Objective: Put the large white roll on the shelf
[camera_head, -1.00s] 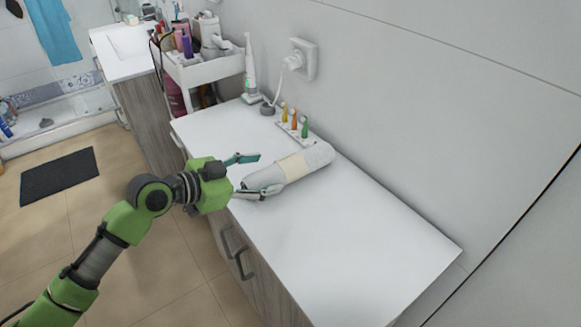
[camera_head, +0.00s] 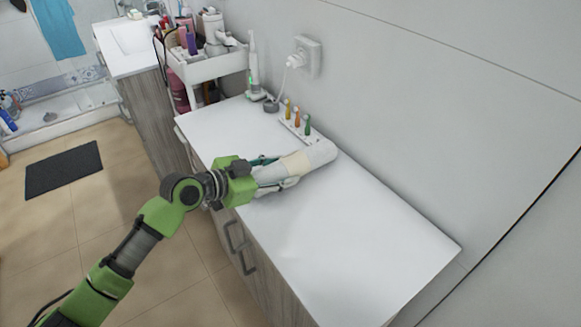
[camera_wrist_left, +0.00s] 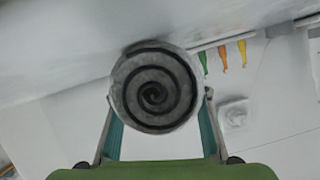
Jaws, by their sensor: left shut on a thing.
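The large white roll (camera_head: 311,158) lies on its side on the white countertop, with a beige band around its middle. My left gripper (camera_head: 277,172) is shut on its near end, one finger on each side. In the left wrist view the roll's end (camera_wrist_left: 155,88) shows a dark spiral and sits between the two fingers (camera_wrist_left: 160,125). A white shelf cart (camera_head: 205,68) stands beyond the far end of the counter, with bottles on top. My right gripper is not in view.
Several small coloured brush heads (camera_head: 297,117) stand in a holder behind the roll, near the wall. An electric toothbrush (camera_head: 254,70) and a wall plug (camera_head: 301,58) are farther back. The counter's front right part (camera_head: 350,250) is clear.

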